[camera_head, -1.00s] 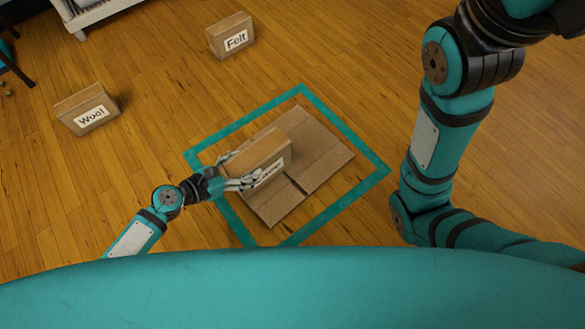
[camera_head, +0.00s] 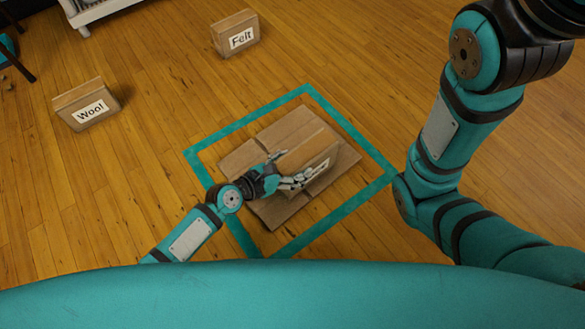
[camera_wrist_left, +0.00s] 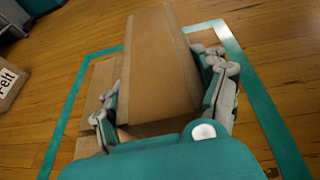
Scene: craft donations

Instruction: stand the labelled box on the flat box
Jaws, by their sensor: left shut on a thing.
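In the head view my left gripper (camera_head: 282,172) is shut on a brown cardboard box with a white label (camera_head: 312,150). The fingers cover part of the label, so its word cannot be read. The flat box (camera_head: 275,215) lies on the floor inside a teal square outline, below and around the held box in the picture. I cannot tell whether the held box touches it. In the left wrist view the held box (camera_wrist_left: 160,70) sits between the two fingers, with part of the flat box (camera_wrist_left: 100,85) behind it. My right gripper is out of view.
A box labelled Wool (camera_head: 88,104) and a box labelled Felt (camera_head: 236,35) stand on the wooden floor outside the teal outline (camera_head: 345,215). A white piece of furniture (camera_head: 95,10) is at the top left. Bare floor lies between them.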

